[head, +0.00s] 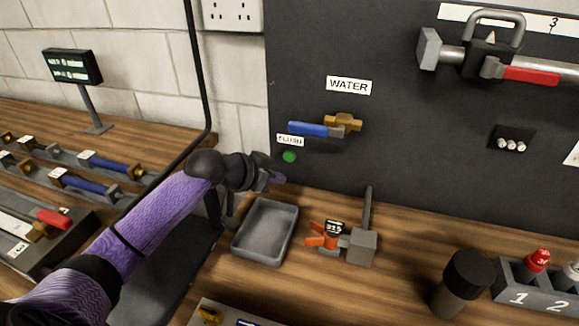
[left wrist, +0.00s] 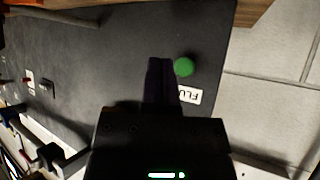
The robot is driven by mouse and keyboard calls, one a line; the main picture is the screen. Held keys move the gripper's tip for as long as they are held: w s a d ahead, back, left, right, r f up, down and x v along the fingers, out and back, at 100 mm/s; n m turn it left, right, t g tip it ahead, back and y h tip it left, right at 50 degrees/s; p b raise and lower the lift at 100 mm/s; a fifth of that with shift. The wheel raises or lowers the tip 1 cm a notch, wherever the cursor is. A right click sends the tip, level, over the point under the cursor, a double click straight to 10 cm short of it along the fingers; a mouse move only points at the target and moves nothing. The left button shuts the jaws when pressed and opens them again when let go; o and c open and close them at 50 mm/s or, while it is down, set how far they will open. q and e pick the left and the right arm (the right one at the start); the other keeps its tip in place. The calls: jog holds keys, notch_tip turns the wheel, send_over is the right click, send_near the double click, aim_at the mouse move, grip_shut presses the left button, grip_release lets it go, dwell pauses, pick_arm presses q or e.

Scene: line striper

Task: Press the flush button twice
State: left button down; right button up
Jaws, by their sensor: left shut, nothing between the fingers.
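The flush button is a small round green button (head: 289,156) on the dark panel, below a white FLUSH label (head: 290,140). In the left wrist view the green button (left wrist: 184,67) is just right of my fingertips, with the label (left wrist: 190,96) partly hidden behind my gripper. My left gripper (head: 275,178) is shut and empty, its tips close to the panel, slightly below and left of the button in the head view. It also shows in the left wrist view (left wrist: 160,62). I cannot tell whether the tips touch the panel. My right gripper is not in view.
A blue-handled valve (head: 318,129) sits above the button under a WATER label (head: 349,85). A grey tray (head: 265,231) lies on the wooden bench below my left gripper. An orange-handled tool (head: 322,237) and a grey block with a rod (head: 360,245) stand right of the tray.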

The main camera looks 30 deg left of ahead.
aim_at(289, 156)
pick_arm(q)
jog(key=w, duration=0.1)
jog(key=w+b, duration=0.1)
jog(key=w, duration=0.1)
jog(key=shift+w+a+f+b, duration=0.1)
jog(key=shift+a+b, duration=0.2)
jog(key=shift+a, duration=0.1)
jog(key=shift+w, duration=0.35)
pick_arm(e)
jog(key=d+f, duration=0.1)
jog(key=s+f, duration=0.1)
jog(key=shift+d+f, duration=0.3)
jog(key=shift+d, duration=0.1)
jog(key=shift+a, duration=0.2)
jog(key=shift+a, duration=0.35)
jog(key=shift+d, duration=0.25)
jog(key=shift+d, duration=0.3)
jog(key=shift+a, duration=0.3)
